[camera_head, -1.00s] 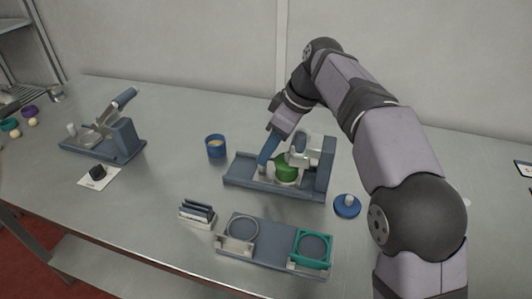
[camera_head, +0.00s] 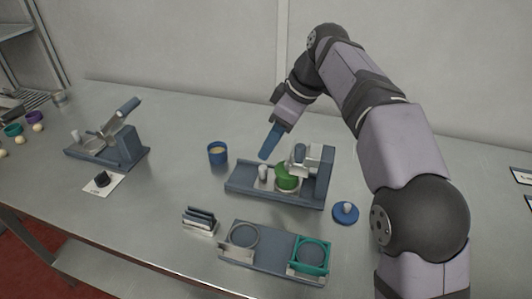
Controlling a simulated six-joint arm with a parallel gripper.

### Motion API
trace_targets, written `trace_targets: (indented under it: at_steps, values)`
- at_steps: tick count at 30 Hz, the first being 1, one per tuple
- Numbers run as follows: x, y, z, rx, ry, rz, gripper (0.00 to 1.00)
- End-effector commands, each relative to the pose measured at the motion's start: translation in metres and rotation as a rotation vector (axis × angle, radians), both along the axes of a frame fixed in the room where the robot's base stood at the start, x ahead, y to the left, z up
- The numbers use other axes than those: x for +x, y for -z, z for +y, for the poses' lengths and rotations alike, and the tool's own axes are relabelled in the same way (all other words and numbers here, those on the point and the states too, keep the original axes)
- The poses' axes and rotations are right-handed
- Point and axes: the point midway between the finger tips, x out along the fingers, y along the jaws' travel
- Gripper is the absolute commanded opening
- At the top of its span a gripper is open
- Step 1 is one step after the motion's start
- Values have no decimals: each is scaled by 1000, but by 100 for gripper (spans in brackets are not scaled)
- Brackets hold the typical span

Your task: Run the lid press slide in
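The lid press (camera_head: 325,175) stands mid-table, a blue base with a tall block and a grey head at its right end. A green cup (camera_head: 287,180) sits on it, under or close against the grey head; the head partly hides it. A pale upright knob (camera_head: 263,173) stands on the base just left of the cup, probably the slide's handle. My gripper (camera_head: 266,154) points down with blue fingers above and slightly left of the knob, apart from it. The fingers overlap from this side, so their gap cannot be seen.
A blue cup (camera_head: 217,153) stands left of the press, and a blue knobbed lid (camera_head: 345,212) lies right of it. In front are a card holder (camera_head: 200,221) and a two-ring tray (camera_head: 272,262). A lever press (camera_head: 125,142) stands at the left.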

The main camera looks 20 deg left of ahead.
Motion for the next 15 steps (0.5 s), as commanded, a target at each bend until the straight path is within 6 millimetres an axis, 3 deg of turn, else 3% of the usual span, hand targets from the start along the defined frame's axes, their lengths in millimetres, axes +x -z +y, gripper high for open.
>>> trace_targets:
  at_steps: [1, 6, 15]
  values:
    - [-2, -17, 5, -4, -10, 8, 36]
    - [-12, -40, 23, -28, -50, 54, 36]
    - [-37, -52, 49, -126, -129, 165, 36]
